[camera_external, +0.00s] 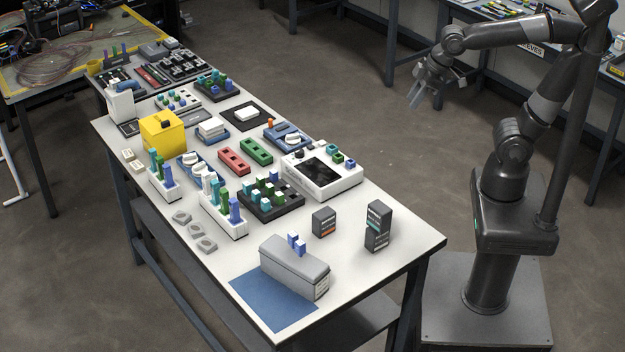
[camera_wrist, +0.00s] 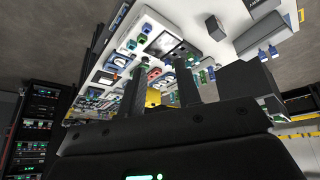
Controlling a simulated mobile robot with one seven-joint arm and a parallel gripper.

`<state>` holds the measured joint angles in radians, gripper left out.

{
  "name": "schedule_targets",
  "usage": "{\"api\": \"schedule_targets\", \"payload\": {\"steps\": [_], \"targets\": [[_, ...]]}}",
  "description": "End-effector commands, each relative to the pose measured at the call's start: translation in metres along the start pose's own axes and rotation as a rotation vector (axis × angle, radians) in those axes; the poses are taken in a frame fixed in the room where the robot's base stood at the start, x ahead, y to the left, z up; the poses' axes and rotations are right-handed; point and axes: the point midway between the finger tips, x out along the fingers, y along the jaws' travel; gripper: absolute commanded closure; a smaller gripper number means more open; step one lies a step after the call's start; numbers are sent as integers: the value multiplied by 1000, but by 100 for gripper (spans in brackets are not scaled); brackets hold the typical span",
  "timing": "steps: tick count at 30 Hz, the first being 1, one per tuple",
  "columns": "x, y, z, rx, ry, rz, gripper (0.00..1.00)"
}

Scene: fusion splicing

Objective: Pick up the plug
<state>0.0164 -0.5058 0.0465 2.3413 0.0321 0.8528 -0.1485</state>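Several small plug-like pieces in blue, green, teal and white stand on the white table (camera_external: 385,262); I cannot tell which one is the plug. Others stand in white racks (camera_external: 226,222) and a black tray (camera_external: 272,205). My gripper (camera_external: 424,98) is raised off the table's right side, well apart from all of them. In the wrist view its two fingers (camera_wrist: 160,88) are apart with nothing held, and the tilted table (camera_wrist: 225,45) shows beyond them.
A white device with a dark screen (camera_external: 322,172) stands at the table's right edge. Two dark grey boxes (camera_external: 377,226) (camera_external: 324,222) stand near it. A yellow box (camera_external: 162,131) is at the left, and a blue mat (camera_external: 262,305) lies in front. The near right corner is clear.

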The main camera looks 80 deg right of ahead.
Motion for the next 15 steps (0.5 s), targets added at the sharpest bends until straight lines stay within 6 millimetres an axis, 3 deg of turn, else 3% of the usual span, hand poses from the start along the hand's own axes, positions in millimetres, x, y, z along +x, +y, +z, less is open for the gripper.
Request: {"api": "schedule_targets", "payload": {"steps": [6, 15], "targets": [[34, -5, -58, -116, -29, -31, 69], [97, -16, -127, -268, -53, -92, 69]]}}
